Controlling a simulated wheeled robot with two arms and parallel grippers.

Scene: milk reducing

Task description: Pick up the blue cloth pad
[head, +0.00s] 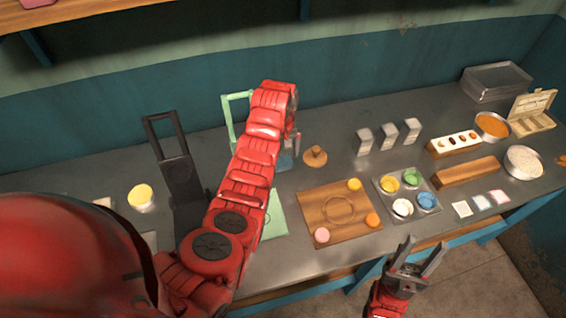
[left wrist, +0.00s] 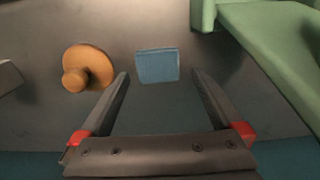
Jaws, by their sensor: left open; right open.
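The blue cloth pad (left wrist: 157,66) lies flat on the grey counter in the left wrist view. It is a small square just beyond and between my left fingertips. In the head view a bit of the pad (head: 285,162) shows beside the end of my left arm, which hides the rest. My left gripper (left wrist: 160,78) is open and empty above the counter, with its fingers apart on either side of the pad's line. My right gripper (head: 420,255) is open and empty in front of the counter's front edge.
A wooden knobbed disc (left wrist: 90,68) lies left of the pad in the left wrist view. A green stand (left wrist: 270,40) is close on the right. In the head view, a wooden board (head: 340,212) and a tray of colour bowls (head: 408,192) stand right of my left arm.

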